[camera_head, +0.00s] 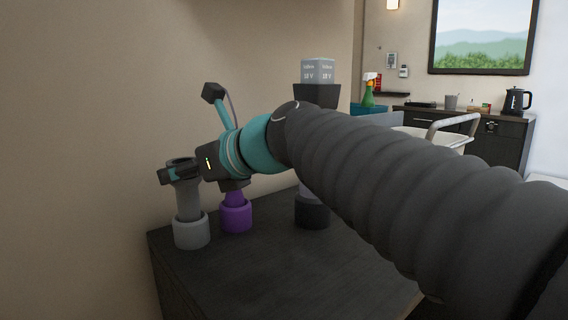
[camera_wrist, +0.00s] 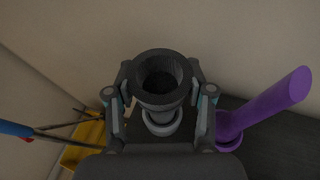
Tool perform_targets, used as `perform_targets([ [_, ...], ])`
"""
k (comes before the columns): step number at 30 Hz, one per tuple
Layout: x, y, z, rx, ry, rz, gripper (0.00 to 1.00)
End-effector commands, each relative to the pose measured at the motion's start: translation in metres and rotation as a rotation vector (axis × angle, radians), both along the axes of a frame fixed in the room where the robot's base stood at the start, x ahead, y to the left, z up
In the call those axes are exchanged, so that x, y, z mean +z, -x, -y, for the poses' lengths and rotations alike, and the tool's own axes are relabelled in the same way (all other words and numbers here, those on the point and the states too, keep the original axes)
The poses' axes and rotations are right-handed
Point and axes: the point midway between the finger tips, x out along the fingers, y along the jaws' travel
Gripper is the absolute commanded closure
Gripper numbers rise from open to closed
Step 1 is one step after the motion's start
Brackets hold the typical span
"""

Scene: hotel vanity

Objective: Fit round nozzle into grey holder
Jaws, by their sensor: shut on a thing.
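The round nozzle (camera_head: 188,202) is a grey tube with a dark round open top, which faces the camera in the wrist view (camera_wrist: 160,88). My gripper (camera_head: 178,174) is shut on its upper part, with one finger on each side of it in the wrist view (camera_wrist: 162,98). The nozzle stands about upright. The grey holder (camera_head: 191,236) is a short cup on the dark counter, directly below the nozzle; its pale rim shows under it in the wrist view (camera_wrist: 163,129). The tube's lower end meets the holder's mouth; I cannot tell how deep it sits.
A purple holder (camera_head: 236,217) with a purple tube (camera_wrist: 268,104) stands close to the right. A black holder (camera_head: 312,216) stands farther right. The wall is close behind. The counter (camera_head: 255,275) is clear in front. A yellow object (camera_wrist: 82,145) shows at the left in the wrist view.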

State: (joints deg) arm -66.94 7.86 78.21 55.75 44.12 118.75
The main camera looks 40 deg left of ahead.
Motion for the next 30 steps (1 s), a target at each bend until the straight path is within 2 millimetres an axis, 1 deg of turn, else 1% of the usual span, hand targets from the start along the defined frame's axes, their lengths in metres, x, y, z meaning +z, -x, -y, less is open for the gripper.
perform_targets([
  [20, -0.0031, 0.0000, 0.0001, 0.000, -0.001, 0.000, 0.82],
  [30, -0.0095, 0.0000, 0.0000, 0.000, -0.001, -0.001, 0.82],
])
